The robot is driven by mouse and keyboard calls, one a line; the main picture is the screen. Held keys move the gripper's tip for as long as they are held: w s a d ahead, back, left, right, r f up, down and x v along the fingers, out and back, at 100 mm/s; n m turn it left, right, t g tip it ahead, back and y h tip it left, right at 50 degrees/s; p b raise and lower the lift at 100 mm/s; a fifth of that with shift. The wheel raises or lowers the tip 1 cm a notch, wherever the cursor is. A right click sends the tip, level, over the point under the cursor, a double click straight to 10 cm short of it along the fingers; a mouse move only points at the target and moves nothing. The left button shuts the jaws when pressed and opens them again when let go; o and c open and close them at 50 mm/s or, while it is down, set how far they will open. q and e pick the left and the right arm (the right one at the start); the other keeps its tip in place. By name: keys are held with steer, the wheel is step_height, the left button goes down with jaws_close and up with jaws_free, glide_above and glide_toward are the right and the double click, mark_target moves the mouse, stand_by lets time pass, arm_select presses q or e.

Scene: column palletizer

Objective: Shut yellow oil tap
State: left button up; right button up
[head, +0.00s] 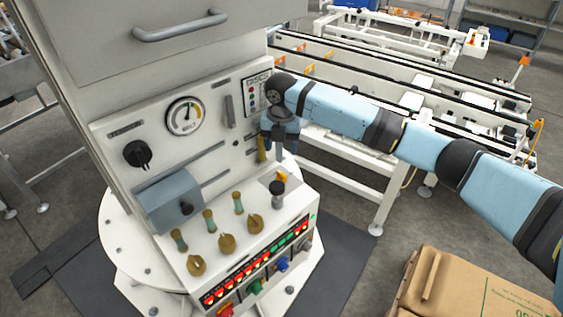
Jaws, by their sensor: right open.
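My right gripper (280,152) points down at the right side of the machine's front panel (222,160). By its jaws is a yellow upright piece (262,150), which looks like the tap's handle; part of it is hidden by my gripper. A smaller orange-yellow piece (283,176) shows just below the jaws. I cannot tell from this view whether the jaws touch either piece. The right jaws are open. My left gripper is out of view.
A gauge (185,116), black dial (137,153) and grey box (170,198) are to the left. A conveyor (400,95) runs behind my arm; a cardboard box (470,285) lies lower right.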

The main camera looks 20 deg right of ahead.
steer(key=shift+r, duration=1.3)
